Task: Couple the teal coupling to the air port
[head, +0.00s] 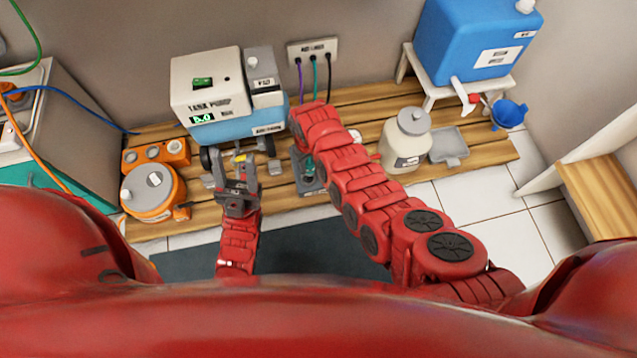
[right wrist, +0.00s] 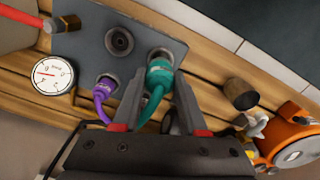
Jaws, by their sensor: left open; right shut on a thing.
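The teal coupling (right wrist: 159,73) is between the fingers of my right gripper (right wrist: 160,92), which is shut on it. Its front end is at a round grey port on the grey panel (right wrist: 176,46), in line with it; I cannot tell whether it is fully seated. A teal hose trails from it. A purple coupling (right wrist: 104,88) sits in the neighbouring port. Another dark round port (right wrist: 119,41) is empty. Port labels are not readable. In the head view my right arm hides most of the panel (head: 312,187). My left gripper (head: 239,160) is open, in front of the tank pump.
The tank pump (head: 206,85) stands on the slatted bench, with a wall plate (head: 313,47) and hanging hoses behind. A gauge (right wrist: 52,74) is beside the panel. An orange round pot (head: 152,190), a lidded jar (head: 405,140) and a blue tank (head: 470,45) stand around.

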